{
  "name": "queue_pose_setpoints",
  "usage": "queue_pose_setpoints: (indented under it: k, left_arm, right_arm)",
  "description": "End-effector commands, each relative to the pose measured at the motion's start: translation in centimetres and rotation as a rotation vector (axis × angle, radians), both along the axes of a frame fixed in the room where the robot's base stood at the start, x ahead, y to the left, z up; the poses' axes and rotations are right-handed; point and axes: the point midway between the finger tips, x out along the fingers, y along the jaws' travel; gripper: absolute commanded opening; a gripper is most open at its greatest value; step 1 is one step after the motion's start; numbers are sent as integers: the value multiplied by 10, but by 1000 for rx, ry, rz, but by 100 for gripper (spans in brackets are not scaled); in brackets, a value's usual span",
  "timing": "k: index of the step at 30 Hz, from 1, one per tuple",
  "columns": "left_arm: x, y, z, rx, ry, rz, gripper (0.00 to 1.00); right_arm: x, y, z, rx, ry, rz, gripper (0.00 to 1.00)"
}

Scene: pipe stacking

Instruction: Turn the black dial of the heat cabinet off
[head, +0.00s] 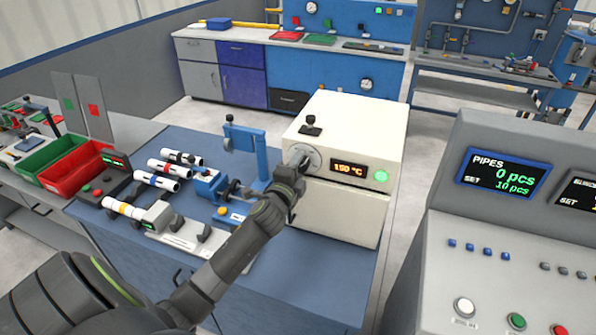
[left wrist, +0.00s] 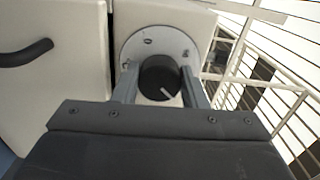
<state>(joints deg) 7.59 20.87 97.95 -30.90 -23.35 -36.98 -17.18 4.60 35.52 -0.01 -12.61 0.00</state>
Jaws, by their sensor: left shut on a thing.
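The heat cabinet (head: 340,206) is a cream box on the blue bench in the head view. Its front has an orange display (head: 348,169) reading 150 °C and a lit green lamp (head: 381,176). The black dial (left wrist: 160,80) sits on a round grey plate (left wrist: 137,42) and carries a white pointer line, seen slanting in the left wrist view. My left gripper (left wrist: 160,90) is shut on the dial, one finger on each side. My right gripper is not in view.
Left of the cabinet stand a blue press (head: 247,145), several white pipes (head: 172,168) with coloured bands, and red (head: 78,166) and green (head: 47,155) bins. A grey console (head: 510,220) stands at the right. A black handle (left wrist: 26,52) is beside the dial.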

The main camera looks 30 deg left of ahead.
Motion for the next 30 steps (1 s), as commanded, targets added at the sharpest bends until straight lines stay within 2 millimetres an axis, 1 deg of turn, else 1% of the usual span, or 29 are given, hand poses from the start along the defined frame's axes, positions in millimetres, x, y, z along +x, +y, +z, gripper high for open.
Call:
queue_pose_setpoints:
  k: [1,3,30]
  left_arm:
    - [0,0,-4,-42,-9,1,16]
    - [0,0,-4,-106,-25,0,16]
    - [0,-1,-7,-937,-222,3,16]
  right_arm:
    - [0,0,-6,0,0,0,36]
    - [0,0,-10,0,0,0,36]
    - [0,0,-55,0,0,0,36]
